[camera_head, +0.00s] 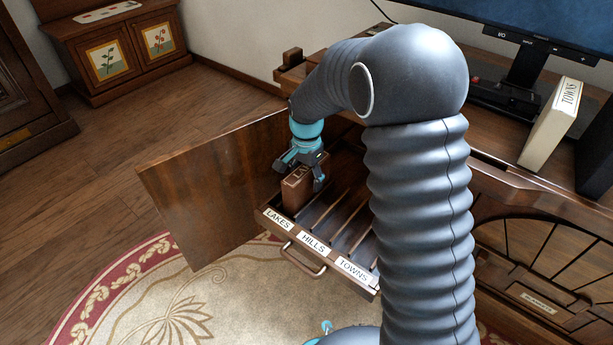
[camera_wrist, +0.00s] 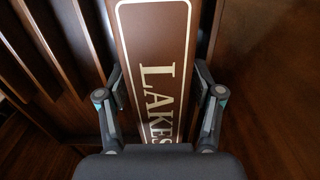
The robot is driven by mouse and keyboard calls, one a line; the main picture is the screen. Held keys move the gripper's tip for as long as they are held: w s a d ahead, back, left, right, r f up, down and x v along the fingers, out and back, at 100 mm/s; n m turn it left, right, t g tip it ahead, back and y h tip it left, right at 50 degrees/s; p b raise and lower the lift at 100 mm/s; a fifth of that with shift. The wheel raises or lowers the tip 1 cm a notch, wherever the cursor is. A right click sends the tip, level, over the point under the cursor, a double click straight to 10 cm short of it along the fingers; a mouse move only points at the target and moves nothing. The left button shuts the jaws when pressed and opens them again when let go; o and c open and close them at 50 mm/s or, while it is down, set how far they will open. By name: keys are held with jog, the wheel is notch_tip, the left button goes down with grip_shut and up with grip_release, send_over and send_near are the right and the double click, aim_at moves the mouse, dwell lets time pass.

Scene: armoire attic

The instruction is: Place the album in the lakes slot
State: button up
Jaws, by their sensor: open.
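A brown album (camera_head: 297,190) stands upright in the slot behind the LAKES label (camera_head: 279,219) at the left end of the pulled-out drawer (camera_head: 305,259). In the wrist view the album's spine (camera_wrist: 155,70) shows the word LAKES in cream letters inside a cream border. My gripper (camera_head: 303,172) is over the album's top, with its fingers (camera_wrist: 160,95) open on either side of the spine. Whether the fingers touch the album I cannot tell. The album's lower part is hidden by the drawer front.
The HILLS (camera_head: 313,243) and TOWNS (camera_head: 354,270) slots look empty, partly hidden by my arm. An open door (camera_head: 205,190) stands left of the drawer. A cream TOWNS album (camera_head: 550,122) stands on the desk near a monitor (camera_head: 560,25).

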notch_tip(320, 180, up, 12)
jog(key=shift+f+p, duration=0.15)
jog(key=shift+p, duration=0.85)
jog(key=shift+s+d+r, duration=0.15)
jog(key=shift+r, duration=0.35)
jog(key=s+d+r+n+t, duration=0.1)
jog(key=s+d+r+n, duration=0.1)
jog(key=s+d+r, duration=0.4)
jog(key=s+d+r+n+t, duration=0.1)
jog(key=s+d, duration=0.4)
jog(key=s, duration=0.6)
jog(key=s+d+r+n+t, duration=0.1)
jog(key=s+d+n+t, duration=0.2)
jog(key=s, duration=0.8)
jog(key=shift+d+r+n+t, duration=0.35)
jog(key=shift+d+n, duration=0.45)
jog(key=shift+d, duration=0.35)
